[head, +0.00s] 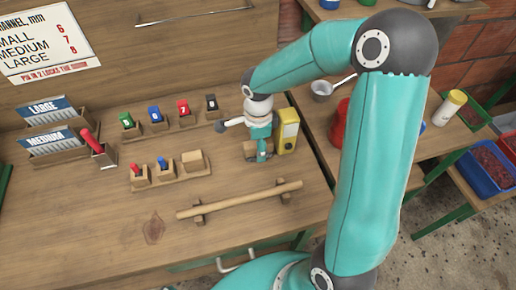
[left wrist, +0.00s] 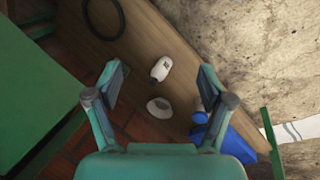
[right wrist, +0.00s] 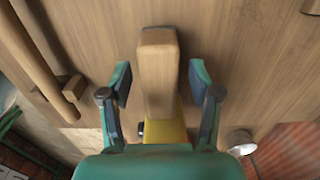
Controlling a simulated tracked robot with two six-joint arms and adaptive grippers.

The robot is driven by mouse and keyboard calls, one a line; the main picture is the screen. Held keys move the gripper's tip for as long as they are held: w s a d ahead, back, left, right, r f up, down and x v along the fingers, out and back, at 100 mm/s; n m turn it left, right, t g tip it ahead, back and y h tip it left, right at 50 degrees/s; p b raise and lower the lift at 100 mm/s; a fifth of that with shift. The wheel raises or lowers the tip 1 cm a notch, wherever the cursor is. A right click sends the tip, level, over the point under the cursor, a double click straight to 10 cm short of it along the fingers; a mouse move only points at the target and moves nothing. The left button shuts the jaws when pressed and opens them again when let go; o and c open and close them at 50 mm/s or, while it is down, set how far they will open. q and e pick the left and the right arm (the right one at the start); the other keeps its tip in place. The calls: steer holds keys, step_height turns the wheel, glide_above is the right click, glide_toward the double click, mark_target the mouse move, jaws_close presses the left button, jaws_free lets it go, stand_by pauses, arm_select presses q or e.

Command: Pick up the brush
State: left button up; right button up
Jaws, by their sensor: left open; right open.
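A plain wooden bar (right wrist: 157,70), which looks like the brush's wooden body, lies between the open fingers of my right gripper (right wrist: 160,85) in the right wrist view. A gap shows on each side of it. No bristles show. In the head view my right gripper (head: 262,152) points down over this wooden piece (head: 250,149), beside a yellow box-like object (head: 288,132), and partly hides it. My left gripper (left wrist: 161,82) is open and empty in the left wrist view, away from the brush; the head view does not show it.
A wooden rod (head: 240,200) lies on two supports in front. Holders with coloured pieces (head: 168,118) stand to the left. In the left wrist view a white bottle (left wrist: 161,69), a blue bin (left wrist: 232,150) and a black ring (left wrist: 104,18) show below.

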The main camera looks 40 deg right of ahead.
jaws_close()
steer(key=shift+r, duration=0.15)
stand_by(0.4)
steer(key=shift+r+p, duration=0.25)
steer(key=shift+p, duration=0.45)
steer(key=shift+d+r, duration=0.1)
steer(key=shift+r, duration=0.2)
step_height(320, 180, up, 19)
steer(key=shift+b, duration=0.45)
steer(key=shift+r, duration=0.1)
